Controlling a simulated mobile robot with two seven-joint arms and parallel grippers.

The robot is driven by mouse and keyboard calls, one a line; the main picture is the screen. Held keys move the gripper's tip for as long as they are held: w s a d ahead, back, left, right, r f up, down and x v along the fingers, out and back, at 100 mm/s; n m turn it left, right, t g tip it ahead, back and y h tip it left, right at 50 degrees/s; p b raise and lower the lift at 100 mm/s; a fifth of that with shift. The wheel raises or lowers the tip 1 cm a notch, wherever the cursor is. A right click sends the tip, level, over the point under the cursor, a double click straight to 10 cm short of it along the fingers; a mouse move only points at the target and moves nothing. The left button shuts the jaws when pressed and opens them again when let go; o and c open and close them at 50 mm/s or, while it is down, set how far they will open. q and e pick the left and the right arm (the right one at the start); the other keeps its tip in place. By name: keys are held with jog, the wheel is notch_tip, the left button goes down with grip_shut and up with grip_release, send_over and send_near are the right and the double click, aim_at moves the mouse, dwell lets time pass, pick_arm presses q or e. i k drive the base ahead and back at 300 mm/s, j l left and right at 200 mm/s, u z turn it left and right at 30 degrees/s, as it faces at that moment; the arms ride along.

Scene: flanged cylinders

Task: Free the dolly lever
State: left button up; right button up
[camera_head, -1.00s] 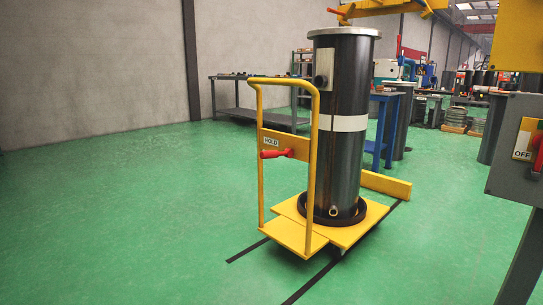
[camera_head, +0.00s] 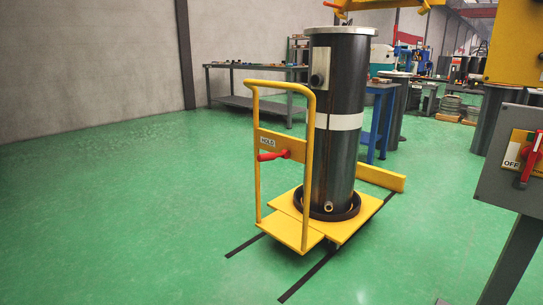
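The yellow dolly (camera_head: 298,232) stands on the green floor over two dark floor strips. A tall dark flanged cylinder (camera_head: 334,165) with a white band stands upright on it in a black ring. Neither of my grippers is in view.
A grey control box (camera_head: 510,175) with a red switch handle (camera_head: 530,160) and an "OFF" label stands on a post at the right. Yellow hoist parts (camera_head: 385,5) hang over the cylinder. A workbench (camera_head: 255,102) stands by the back wall. The floor at left is clear.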

aim_at(285, 154)
jog(key=i+j+z, duration=0.25)
jog(key=i+j, duration=0.15)
jog(key=i+j+z, duration=0.25)
jog(key=i+j, duration=0.25)
jog(key=i+j+z, duration=0.25)
jog(key=i+j, duration=0.15)
jog(key=j, duration=0.25)
